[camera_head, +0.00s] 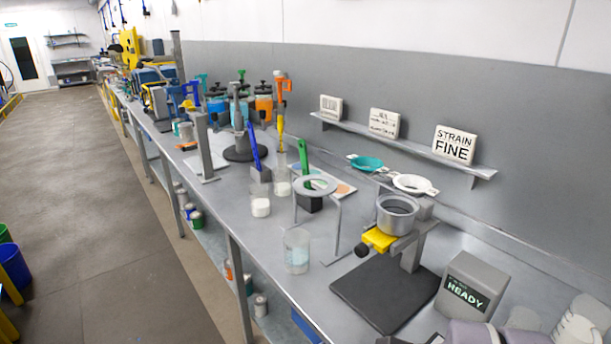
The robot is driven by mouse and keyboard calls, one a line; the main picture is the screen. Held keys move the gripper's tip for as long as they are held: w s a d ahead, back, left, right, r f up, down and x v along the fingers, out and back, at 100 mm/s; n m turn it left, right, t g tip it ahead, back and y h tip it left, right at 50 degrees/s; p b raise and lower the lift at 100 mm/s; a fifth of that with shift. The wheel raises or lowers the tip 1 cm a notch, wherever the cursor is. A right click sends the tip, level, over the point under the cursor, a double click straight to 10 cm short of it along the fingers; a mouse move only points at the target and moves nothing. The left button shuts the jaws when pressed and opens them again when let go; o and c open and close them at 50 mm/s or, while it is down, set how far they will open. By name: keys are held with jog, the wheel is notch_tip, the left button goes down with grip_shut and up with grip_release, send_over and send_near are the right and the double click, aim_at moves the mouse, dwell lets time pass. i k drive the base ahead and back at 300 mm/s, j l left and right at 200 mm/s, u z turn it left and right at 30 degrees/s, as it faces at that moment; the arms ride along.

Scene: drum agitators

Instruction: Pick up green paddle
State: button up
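A green paddle (304,156) stands upright, tilted slightly, with its lower end in or behind a small black block (311,204) near the middle of the bench. A grey ring stand (316,186) stands just in front of it and partly hides the block. The paddle's lower part is hidden. Grey rounded parts at the bottom right edge look like my arm. My gripper's fingertips cannot be made out in this view.
Clear beakers (297,252) stand in front. A metal pot (397,214) on a stand, a black mat (385,293) and a display box (472,285) are to the right. A shelf (405,146) holds signs behind.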

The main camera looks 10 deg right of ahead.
aim_at(304, 162)
jog(key=i+j+z, duration=0.35)
jog(key=j, duration=0.25)
jog(key=i+j+z, duration=0.4)
jog(key=j, duration=0.35)
jog(key=i+j+z, duration=0.2)
jog(key=j, duration=0.15)
jog(key=j+z, duration=0.15)
jog(key=j, duration=0.25)
